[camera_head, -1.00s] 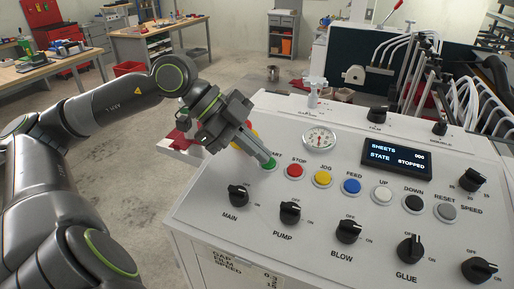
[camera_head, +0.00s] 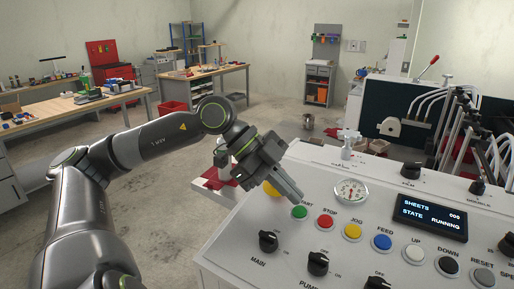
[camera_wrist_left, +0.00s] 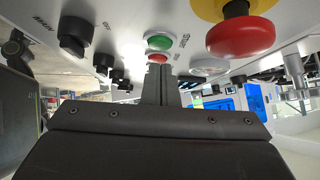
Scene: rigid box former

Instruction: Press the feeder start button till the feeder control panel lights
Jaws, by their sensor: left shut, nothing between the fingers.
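The control panel (camera_head: 250,222) has a row of coloured buttons. The green start button (camera_head: 300,212) is at the left end of the row, and it also shows in the left wrist view (camera_wrist_left: 159,42). My left gripper (camera_head: 298,198) is shut and empty, its tip just above and behind the green button. In the left wrist view a small gap seems to lie between the fingertips and the button. The display (camera_head: 431,215) is lit and reads "SHEETS 000, STATE RUNNING". My right gripper is not in view.
A red mushroom knob on a yellow base (camera_wrist_left: 240,36) stands beside the start button. The red stop button (camera_head: 325,222), a gauge (camera_head: 351,190) and black knobs such as MAIN (camera_head: 268,241) are close by. Workbenches stand farther back.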

